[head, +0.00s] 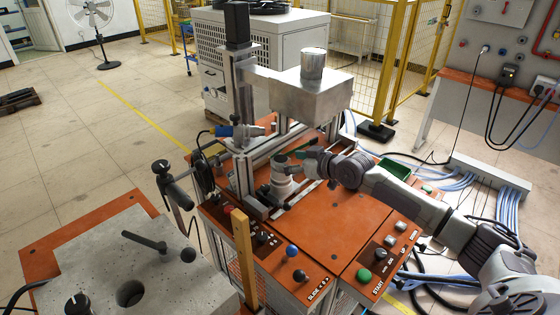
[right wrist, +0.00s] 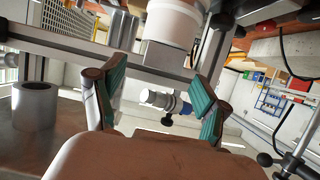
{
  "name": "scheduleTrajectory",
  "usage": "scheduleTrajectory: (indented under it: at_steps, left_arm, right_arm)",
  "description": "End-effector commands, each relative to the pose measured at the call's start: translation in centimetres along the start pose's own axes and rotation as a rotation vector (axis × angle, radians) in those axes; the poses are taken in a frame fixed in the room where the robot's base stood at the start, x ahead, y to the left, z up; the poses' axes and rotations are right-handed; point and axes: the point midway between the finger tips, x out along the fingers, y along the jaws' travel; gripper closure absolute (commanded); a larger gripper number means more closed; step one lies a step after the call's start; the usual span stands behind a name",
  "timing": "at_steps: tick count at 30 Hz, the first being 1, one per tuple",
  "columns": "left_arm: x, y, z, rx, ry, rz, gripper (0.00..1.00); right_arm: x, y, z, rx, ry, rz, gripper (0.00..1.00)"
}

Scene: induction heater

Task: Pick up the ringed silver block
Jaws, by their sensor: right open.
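A small silver block (head: 281,161) seems to sit on top of a white cylinder (head: 283,184) on the machine's orange table; its ring is not clear to me. In the right wrist view, which looks upside down, the grey block (right wrist: 165,55) adjoins the white cylinder (right wrist: 174,22). My right gripper (head: 299,155) comes in from the right, close to the block. Its teal-padded fingers (right wrist: 160,98) are open and empty, with the block ahead, between their lines. I cannot tell the exact gap. My left gripper is not in view.
The machine's metal head (head: 298,92) overhangs the work spot; a metal cylinder (right wrist: 35,105) shows beside the fingers. A blue-ended fitting (head: 238,131) and an upright column (head: 243,125) stand to the left. A green tray (head: 394,168) lies right. The orange tabletop (head: 335,225) in front is clear.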

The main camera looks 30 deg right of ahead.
Motion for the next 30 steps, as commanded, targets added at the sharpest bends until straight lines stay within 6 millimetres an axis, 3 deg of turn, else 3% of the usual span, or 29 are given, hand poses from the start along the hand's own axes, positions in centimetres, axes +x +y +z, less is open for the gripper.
scheduleTrajectory:
  at_steps: [4, 9, 19, 30]
  left_arm:
    - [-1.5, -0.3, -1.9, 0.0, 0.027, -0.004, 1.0]
    - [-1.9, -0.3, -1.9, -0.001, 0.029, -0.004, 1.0]
    - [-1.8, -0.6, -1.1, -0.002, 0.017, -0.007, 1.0]
    - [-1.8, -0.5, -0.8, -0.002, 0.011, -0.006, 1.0]
  right_arm:
    - [2.0, -0.2, -0.9, 0.006, 0.002, -0.001, 0.25]
    - [4.3, -0.2, -0.7, 0.004, 0.0, -0.001, 0.25]
    - [4.9, -0.1, -0.6, 0.001, 0.0, 0.0, 0.27]
    - [4.9, -0.2, -0.5, 0.001, -0.001, 0.0, 0.88]
